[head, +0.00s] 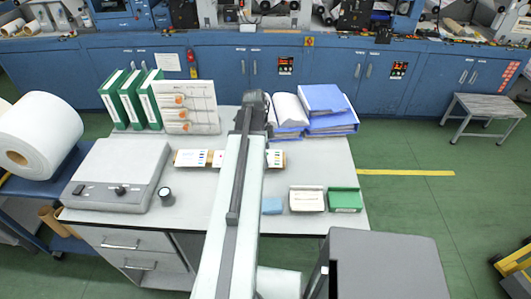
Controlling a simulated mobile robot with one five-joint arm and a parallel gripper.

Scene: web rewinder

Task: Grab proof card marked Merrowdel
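Several small white cards stand or lie along a brown strip (208,159) in the middle of the grey table. One card (193,158) is at its left, one with a reddish mark (218,159) is beside my arm, and one (274,158) is right of the arm. Their print is too small to read, so I cannot tell which is marked Merrowdel. My arm covers the middle of the strip. My gripper (256,103) is at the arm's far end, near the table's back; its fingers cannot be made out.
Green binders (131,99) and a board with orange-ended items (187,107) stand back left; blue binders (325,108) lie back right. A grey device (120,175) and dark round pot (166,196) are left. A card box (307,199) and green box (345,200) sit front right.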

